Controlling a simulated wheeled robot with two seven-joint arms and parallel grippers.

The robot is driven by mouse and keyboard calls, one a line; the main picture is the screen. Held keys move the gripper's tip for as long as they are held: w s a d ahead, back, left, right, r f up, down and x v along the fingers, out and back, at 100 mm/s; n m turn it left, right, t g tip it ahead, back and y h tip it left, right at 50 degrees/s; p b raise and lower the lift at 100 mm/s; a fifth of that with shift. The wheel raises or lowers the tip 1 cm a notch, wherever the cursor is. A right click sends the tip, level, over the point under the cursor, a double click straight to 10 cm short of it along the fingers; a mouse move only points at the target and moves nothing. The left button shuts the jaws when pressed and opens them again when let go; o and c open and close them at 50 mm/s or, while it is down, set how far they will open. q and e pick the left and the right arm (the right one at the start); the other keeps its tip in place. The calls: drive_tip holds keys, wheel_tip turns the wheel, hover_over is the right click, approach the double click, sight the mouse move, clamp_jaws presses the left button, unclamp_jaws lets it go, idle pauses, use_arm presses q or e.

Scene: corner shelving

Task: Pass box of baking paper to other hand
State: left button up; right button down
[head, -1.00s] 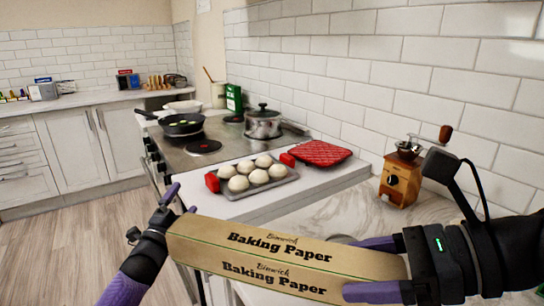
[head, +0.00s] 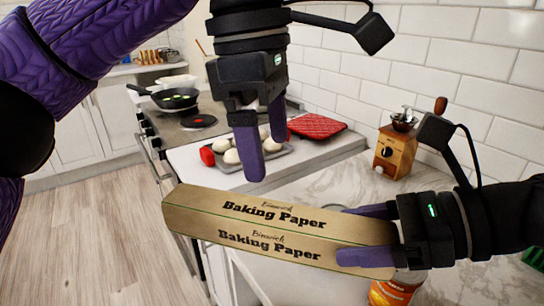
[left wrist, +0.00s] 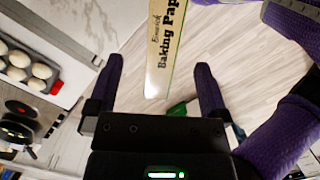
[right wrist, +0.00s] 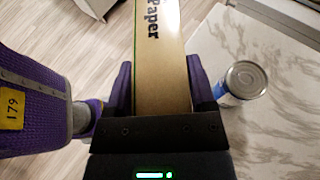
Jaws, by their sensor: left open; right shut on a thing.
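The box of baking paper (head: 265,232) is a long brown carton with dark lettering, held roughly level across the lower middle of the head view. My right gripper (head: 365,233) is shut on its right end; the right wrist view shows the box (right wrist: 160,60) between both fingers. My left gripper (head: 260,140) is open and empty, above the box with its fingers pointing down. In the left wrist view the box (left wrist: 164,45) shows ahead, between the lines of the open fingers (left wrist: 155,85), apart from them.
A can (head: 396,288) is below my right gripper; another can (right wrist: 246,80) shows in the right wrist view. Open floor lies left.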

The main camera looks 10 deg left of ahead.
sight(279, 209)
use_arm(q)
drive_tip(key=f, duration=0.3)
drive_tip(key=d+f, duration=0.1)
drive_tip(key=f, duration=0.7)
drive_tip(key=shift+s+d, duration=0.15)
drive_tip(key=shift+d, duration=0.2)
drive_tip(key=shift+c, duration=0.3)
drive_tip(key=shift+r, duration=0.1)
drive_tip(key=c, duration=1.2)
use_arm(e)
drive_tip(key=shift+s, duration=0.1)
use_arm(q)
clamp_jaws()
use_arm(e)
unclamp_jaws()
